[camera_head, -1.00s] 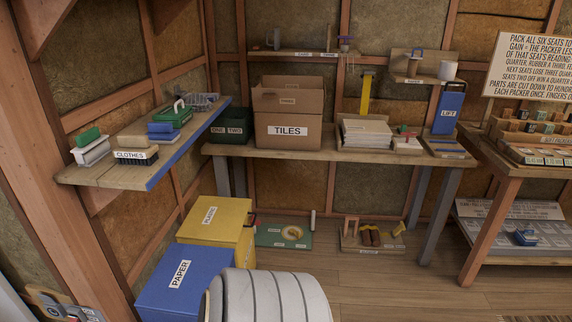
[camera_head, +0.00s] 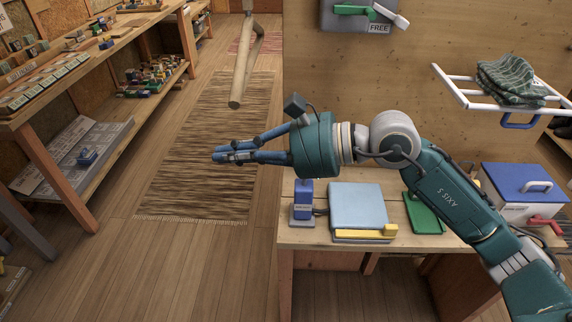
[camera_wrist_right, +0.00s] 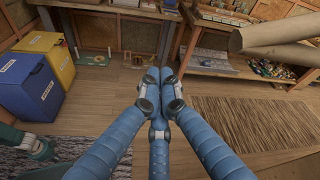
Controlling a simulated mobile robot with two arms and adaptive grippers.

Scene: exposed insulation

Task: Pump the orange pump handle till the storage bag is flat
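No orange pump handle and nothing clearly a storage bag shows in these frames. My right gripper (camera_head: 216,153) is raised in the middle of the head view, left of and above a small wooden table (camera_head: 312,237). Its blue fingers are drawn together at the tips with nothing between them. The fingers also show in the right wrist view (camera_wrist_right: 161,78), pointing over bare floor. My left gripper is not in view.
The table bears a blue block (camera_head: 303,203), a light-blue square item (camera_head: 357,206), a yellow piece (camera_head: 372,234) and a green item (camera_head: 424,213). A blue-lidded white box (camera_head: 515,206) stands at right. A hanging beam (camera_head: 242,75) is beyond my gripper. Floor at left is free.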

